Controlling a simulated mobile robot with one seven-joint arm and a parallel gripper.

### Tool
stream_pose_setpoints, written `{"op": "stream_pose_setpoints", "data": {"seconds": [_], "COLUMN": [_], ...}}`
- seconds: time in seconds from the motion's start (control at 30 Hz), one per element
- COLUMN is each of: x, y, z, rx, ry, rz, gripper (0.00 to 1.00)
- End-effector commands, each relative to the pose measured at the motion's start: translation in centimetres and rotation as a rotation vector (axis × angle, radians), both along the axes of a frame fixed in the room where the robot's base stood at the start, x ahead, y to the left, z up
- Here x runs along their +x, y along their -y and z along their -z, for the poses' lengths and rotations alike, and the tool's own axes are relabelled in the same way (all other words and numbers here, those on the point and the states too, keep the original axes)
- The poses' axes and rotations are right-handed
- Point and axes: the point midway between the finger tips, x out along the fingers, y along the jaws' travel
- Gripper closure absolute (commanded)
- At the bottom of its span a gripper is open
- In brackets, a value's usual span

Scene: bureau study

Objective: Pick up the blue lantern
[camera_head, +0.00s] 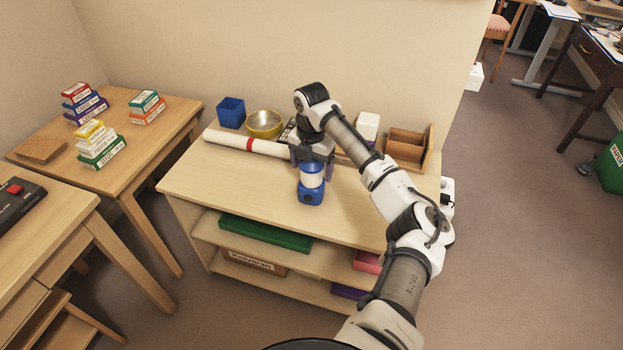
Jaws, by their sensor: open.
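The blue lantern (311,184) stands upright near the front edge of the light wooden shelf unit (222,188). It has a blue base, a pale middle and a blue top. My gripper (312,168) is right above it, pointing down, with its fingers apart on either side of the lantern's upper part. The fingers hide some of the top, and I cannot tell whether they touch it. The lantern rests on the shelf top.
A white roll with a red band (249,143) lies behind the lantern. A blue cup (231,112), a yellow bowl (264,123), a white box (367,126) and a wooden organiser (405,144) stand at the back. The shelf top left of the lantern is clear.

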Motion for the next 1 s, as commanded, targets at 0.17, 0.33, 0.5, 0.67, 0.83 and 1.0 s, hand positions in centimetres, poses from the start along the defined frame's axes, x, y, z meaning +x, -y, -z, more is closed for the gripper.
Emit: {"op": "stream_pose_setpoints", "data": {"seconds": [0.17, 0.33, 0.5, 0.67, 0.83, 1.0], "x": [0.0, 0.01, 0.0, 0.01, 0.03, 0.04], "y": [-0.01, -0.02, -0.02, -0.03, -0.03, -0.03], "z": [0.02, 0.0, -0.01, -0.02, -0.09, -0.25], "rx": [0.0, 0.001, 0.001, 0.001, 0.0, 0.001], "ry": [0.0, 0.0, 0.0, 0.0, 0.001, 0.002], "rz": [0.0, 0.0, 0.0, 0.0, 0.0, -0.001], "gripper": [0.18, 0.4, 0.62, 0.83, 0.91, 0.91]}}
